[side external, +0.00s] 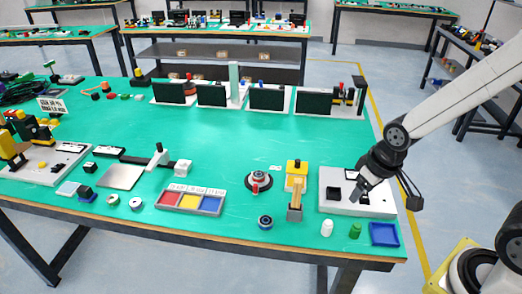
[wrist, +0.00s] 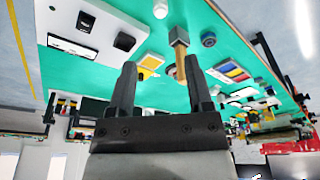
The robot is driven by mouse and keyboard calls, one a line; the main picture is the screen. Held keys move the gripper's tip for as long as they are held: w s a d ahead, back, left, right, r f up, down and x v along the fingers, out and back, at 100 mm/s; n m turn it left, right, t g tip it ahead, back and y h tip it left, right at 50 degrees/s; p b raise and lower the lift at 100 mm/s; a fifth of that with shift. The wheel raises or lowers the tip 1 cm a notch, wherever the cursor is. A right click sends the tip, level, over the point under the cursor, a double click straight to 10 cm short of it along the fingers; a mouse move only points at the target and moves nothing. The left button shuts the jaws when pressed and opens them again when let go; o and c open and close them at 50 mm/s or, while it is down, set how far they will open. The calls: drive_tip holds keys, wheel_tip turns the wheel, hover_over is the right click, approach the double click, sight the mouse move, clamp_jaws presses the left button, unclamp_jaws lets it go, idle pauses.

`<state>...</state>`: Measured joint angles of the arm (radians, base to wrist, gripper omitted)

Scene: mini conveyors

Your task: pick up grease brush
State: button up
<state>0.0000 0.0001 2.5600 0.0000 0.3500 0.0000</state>
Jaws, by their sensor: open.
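The grease brush appears to be the tan-handled tool with a grey-brown head (side external: 295,213), near the table's front edge, in front of a yellow block (side external: 297,167). In the wrist view the brush (wrist: 179,37) shows beyond my fingers, its tan handle running down beside the right finger, which hides part of the view there. My gripper (side external: 362,190) is to the right of the brush, above a white plate (side external: 345,208). In the wrist view my gripper (wrist: 160,65) is open, with nothing held between the fingers.
A red-and-white round part (side external: 258,181) and a blue ring (side external: 265,222) lie left of the brush. The green table middle (side external: 230,140) is clear.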

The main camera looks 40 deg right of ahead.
drive_tip(key=shift+o, duration=0.6)
drive_tip(key=m+y, duration=0.2)
drive_tip(key=m, duration=2.5)
hover_over(300, 180)
drive_tip(key=s+d, duration=0.1)
wheel_tip(300, 180, down, 3)
drive_tip(key=shift+r, duration=0.1)
